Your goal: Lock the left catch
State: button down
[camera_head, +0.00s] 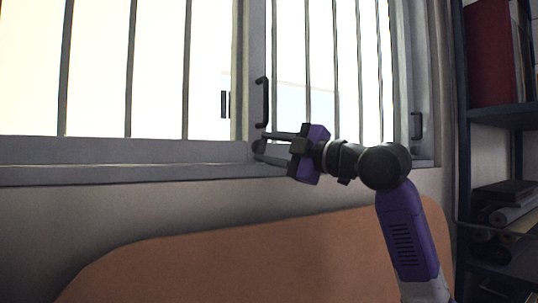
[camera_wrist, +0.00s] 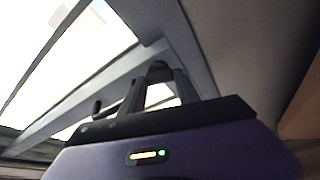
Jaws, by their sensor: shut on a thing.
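The window (camera_head: 160,150) has a grey frame, and a small dark catch (camera_head: 257,147) sits low on its middle upright, just below a black pull handle (camera_head: 264,102). My gripper (camera_head: 263,144) reaches in from the right, with its two dark fingers at the catch and shut on it. The fingers cover much of the catch, so its turn or position is hard to tell. In the wrist view the gripper's fingers (camera_wrist: 160,84) come together around a dark rounded piece (camera_wrist: 158,70) against the grey frame.
A second black handle (camera_head: 416,125) is on the right side of the window. Vertical bars stand behind the glass. An orange-brown rounded panel (camera_head: 220,255) is below the sill. A dark shelf (camera_head: 500,117) with a red binder and rolls stands at the right.

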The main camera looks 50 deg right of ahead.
jog(key=shift+n+g, duration=0.8)
jog(key=shift+n, duration=1.2)
jog(key=c, duration=0.9)
grip_release()
jog(key=shift+f, duration=0.1)
